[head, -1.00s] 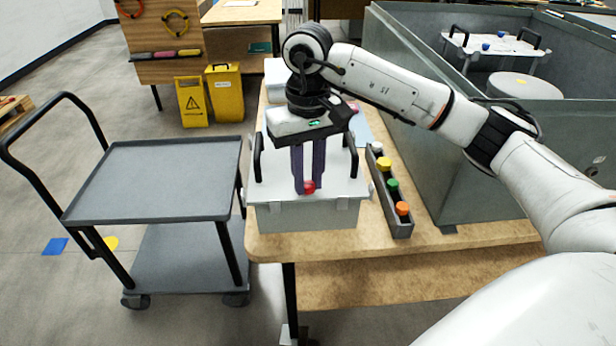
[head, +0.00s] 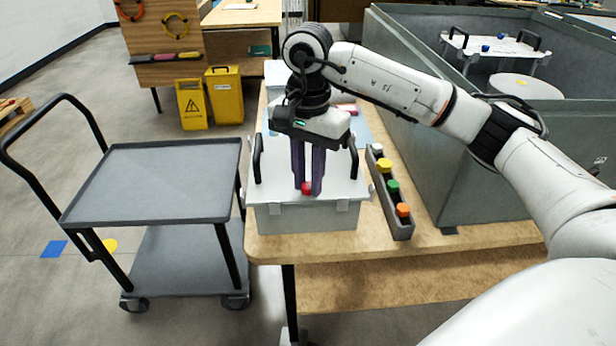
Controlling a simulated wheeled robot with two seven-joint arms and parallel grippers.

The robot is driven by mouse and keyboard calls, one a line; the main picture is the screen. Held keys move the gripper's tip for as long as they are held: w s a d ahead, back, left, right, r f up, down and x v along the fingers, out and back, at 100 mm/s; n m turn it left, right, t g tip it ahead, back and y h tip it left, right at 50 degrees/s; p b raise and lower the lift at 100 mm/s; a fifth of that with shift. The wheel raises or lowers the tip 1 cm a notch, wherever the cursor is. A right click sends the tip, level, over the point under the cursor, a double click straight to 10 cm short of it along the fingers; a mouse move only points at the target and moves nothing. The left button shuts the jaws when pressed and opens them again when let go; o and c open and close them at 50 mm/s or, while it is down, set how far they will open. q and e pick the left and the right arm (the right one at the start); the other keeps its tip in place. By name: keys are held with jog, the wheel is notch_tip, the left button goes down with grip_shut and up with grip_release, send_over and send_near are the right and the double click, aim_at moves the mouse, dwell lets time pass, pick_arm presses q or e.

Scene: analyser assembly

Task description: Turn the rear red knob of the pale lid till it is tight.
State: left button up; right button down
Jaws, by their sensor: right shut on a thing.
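The pale lid (head: 270,187) sits on a light grey box (head: 305,218) on the wooden table. It has a black handle at its left and one at its right. My right gripper (head: 307,187) points straight down over the lid. Its dark purple fingers are shut on a red knob (head: 307,188) near the lid edge closest to me. The fingers partly cover this knob, and I cannot tell how tight it is. The gripper and wrist hide the middle of the lid. My left gripper is not in view.
A narrow dark tray (head: 401,226) with white, yellow, green and orange pieces stands right of the box. A grey trolley (head: 150,190) stands left of the table. A tall grey metal enclosure (head: 450,170) rises at the right.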

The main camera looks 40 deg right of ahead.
jog(key=m, duration=0.3)
jog(key=shift+r+m, duration=0.1)
jog(key=shift+m, duration=0.3)
jog(key=m, duration=0.3)
jog(key=shift+m, duration=0.3)
jog(key=m, duration=0.6)
jog(key=shift+w+m+p, duration=0.1)
jog(key=shift+m+p, duration=0.2)
jog(key=m, duration=0.6)
jog(key=shift+r+p, duration=0.1)
jog(key=shift+p, duration=0.25)
jog(key=m+p, duration=0.1)
jog(key=m, duration=0.5)
jog(key=shift+m, duration=0.3)
jog(key=m+p, duration=0.1)
jog(key=m, duration=0.5)
jog(key=shift+w+r, duration=0.1)
jog(key=m+p, duration=0.1)
jog(key=m, duration=0.3)
jog(key=m+p, duration=0.1)
jog(key=m, duration=0.2)
jog(key=shift+m, duration=0.3)
jog(key=m+p, duration=0.2)
jog(key=m, duration=0.7)
jog(key=shift+p, duration=0.35)
jog(key=shift+m, duration=0.9)
